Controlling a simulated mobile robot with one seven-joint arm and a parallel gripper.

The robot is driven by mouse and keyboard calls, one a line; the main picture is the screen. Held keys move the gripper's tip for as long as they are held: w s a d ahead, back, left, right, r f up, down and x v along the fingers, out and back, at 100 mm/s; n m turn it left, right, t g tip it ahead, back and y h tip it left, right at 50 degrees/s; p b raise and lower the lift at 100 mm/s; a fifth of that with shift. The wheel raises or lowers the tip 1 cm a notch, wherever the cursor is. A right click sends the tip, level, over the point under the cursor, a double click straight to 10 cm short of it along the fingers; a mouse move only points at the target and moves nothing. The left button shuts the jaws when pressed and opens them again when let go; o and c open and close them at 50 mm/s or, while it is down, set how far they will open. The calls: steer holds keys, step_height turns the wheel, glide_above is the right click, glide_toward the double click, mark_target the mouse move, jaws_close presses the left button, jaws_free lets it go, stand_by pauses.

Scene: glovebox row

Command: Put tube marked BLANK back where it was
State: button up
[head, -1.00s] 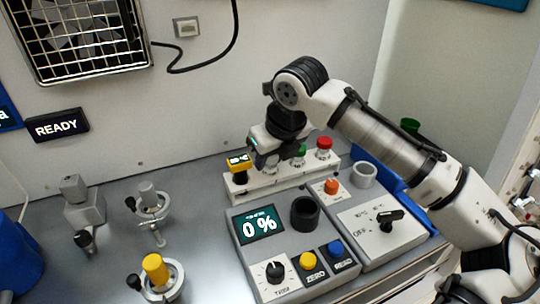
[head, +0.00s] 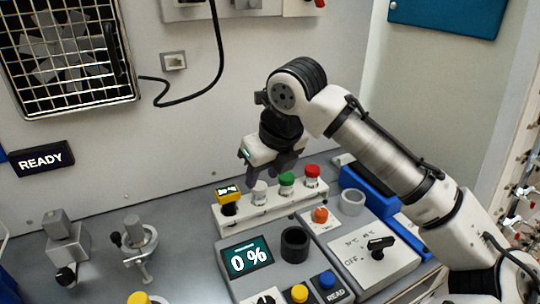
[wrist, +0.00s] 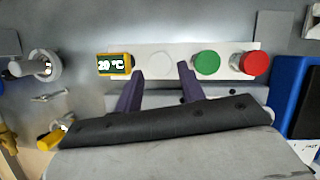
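A tube with a white cap (head: 259,188) stands upright in the white rack (head: 285,209), left of a green-capped tube (head: 287,181) and a red-capped tube (head: 312,173). No BLANK marking is readable on any of them. My gripper (head: 282,170) is just above the rack, apart from the tubes. In the wrist view its two dark fingers (wrist: 158,82) are spread with nothing between them, and the white cap (wrist: 160,65) shows just beyond their tips.
A yellow-framed display (head: 228,193) sits at the rack's left end. In front are a reader with a 0 % screen (head: 247,257), a black well (head: 294,243) and a dial box (head: 375,250). A blue block (head: 370,190) lies right. Clamps stand left.

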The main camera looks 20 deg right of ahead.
steer(key=v, duration=0.6)
steer(key=shift+r, duration=0.35)
